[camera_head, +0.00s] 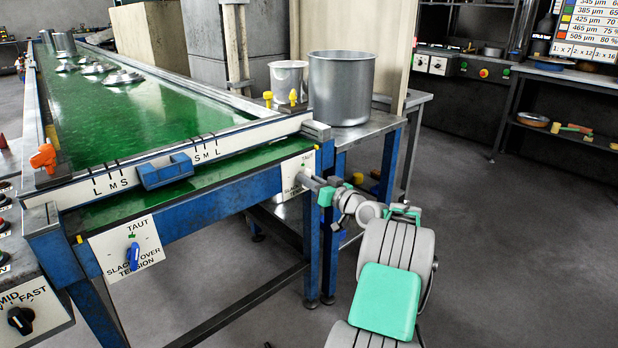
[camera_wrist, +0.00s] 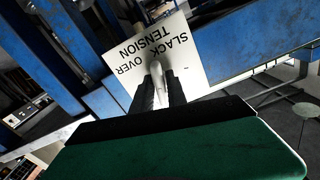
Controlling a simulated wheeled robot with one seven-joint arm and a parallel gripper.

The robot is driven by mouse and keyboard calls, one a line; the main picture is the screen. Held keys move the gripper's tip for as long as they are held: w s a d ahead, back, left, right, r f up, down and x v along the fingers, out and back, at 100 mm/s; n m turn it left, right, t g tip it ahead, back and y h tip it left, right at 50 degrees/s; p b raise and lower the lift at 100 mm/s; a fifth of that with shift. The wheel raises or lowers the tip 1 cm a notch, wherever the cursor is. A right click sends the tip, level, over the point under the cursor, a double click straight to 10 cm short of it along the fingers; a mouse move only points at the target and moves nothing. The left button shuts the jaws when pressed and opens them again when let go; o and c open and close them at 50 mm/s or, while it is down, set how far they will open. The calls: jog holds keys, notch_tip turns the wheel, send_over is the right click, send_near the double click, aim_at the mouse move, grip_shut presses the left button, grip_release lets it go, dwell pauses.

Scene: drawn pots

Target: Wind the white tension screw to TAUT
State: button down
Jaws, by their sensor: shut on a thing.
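The white tension screw (camera_wrist: 156,67) sits on a white plate (camera_wrist: 190,55) lettered SLACK, OVER and TENSION, which appears upside down in the wrist view. My gripper (camera_wrist: 160,92) is shut on the screw, with one dark finger on each side. In the head view my gripper (camera_head: 309,183) reaches from the right to the plate (camera_head: 297,167) at the right end of the belt frame. TAUT is lettered at the top of that plate. My gripper hides most of the screw there, and I cannot tell which mark it points to.
A second plate (camera_head: 150,263) at the left carries a blue tension screw (camera_head: 133,256). The green belt (camera_head: 130,110) runs away behind a scale bar with a blue slider (camera_head: 165,172). A steel pot (camera_head: 341,88) and a smaller cup (camera_head: 287,78) stand nearby. The floor at right is clear.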

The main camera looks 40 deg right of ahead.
jog(key=shift+m, duration=0.7)
jog(key=shift+f+p, duration=0.1)
jog(key=shift+p, duration=0.2)
jog(key=c, duration=1.4)
grip_release()
jog(key=shift+c, duration=0.2)
jog(key=s, duration=0.7)
jog(key=shift+s+p, duration=0.35)
jog(key=shift+s, duration=0.05)
jog(key=shift+d, duration=0.1)
